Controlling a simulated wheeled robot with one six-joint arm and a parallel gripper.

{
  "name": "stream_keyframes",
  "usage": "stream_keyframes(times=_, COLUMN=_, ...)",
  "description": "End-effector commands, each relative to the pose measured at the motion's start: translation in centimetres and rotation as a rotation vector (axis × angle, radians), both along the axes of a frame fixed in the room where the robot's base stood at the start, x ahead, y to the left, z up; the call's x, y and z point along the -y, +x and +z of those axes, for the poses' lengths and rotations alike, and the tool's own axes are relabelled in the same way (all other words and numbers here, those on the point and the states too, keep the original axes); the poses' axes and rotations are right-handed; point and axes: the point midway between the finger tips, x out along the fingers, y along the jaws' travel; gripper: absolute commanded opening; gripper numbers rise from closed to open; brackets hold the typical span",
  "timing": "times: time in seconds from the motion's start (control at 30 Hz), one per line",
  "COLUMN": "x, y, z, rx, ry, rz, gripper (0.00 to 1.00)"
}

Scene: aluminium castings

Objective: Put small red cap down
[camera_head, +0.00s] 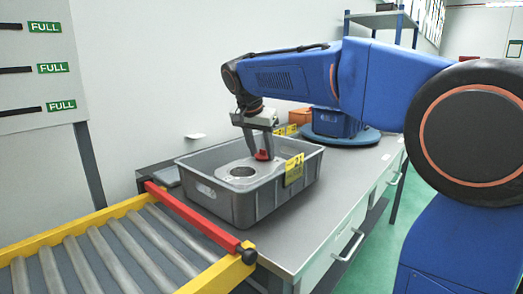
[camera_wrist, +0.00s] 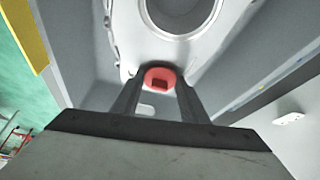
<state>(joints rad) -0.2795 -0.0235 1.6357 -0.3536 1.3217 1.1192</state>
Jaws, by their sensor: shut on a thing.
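My gripper (camera_wrist: 161,92) is shut on the small red cap (camera_wrist: 160,76), which shows between its two dark fingers in the wrist view. In the head view the red cap (camera_head: 262,155) is at the tip of my gripper, inside the outline of the grey crate (camera_head: 232,207). A pale aluminium casting (camera_head: 228,172) with a large round hole lies in the crate. In the wrist view the cap is at the near edge of the casting (camera_wrist: 138,40), beside the round hole. I cannot tell whether the cap touches the casting.
The crate stands on a grey bench (camera_head: 300,215) and bears a yellow label (camera_head: 294,168). A roller conveyor (camera_head: 110,255) with a red bar (camera_head: 195,215) is at the front left.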

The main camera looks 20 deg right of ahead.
Motion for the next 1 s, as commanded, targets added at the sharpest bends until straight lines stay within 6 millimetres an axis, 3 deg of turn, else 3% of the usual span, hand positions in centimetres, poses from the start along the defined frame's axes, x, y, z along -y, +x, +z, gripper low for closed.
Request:
stream_keyframes(times=0.03, x=-0.2, y=-0.2, z=-1.8, rx=-0.036, ry=-0.001, rz=-0.003, gripper=0.20)
stream_keyframes(times=0.1, x=-0.2, y=-0.2, z=-1.8, rx=-0.036, ry=0.000, rz=-0.004, gripper=0.20)
stream_keyframes(times=0.13, x=-0.2, y=-0.2, z=-1.8, rx=-0.036, ry=0.000, rz=-0.004, gripper=0.42)
stream_keyframes(times=0.2, x=-0.2, y=-0.2, z=-1.8, rx=-0.036, ry=0.000, rz=-0.004, gripper=0.59)
stream_keyframes(times=0.57, x=-0.1, y=-0.2, z=-1.3, rx=-0.037, ry=-0.001, rz=-0.006, gripper=0.59)
stream_keyframes(times=0.67, x=-0.3, y=-0.3, z=-0.2, rx=-0.036, ry=-0.001, rz=-0.005, gripper=0.59)
stream_keyframes(times=1.0, x=-2.1, y=-2.1, z=6.4, rx=-0.023, ry=-0.001, rz=0.000, gripper=0.59)
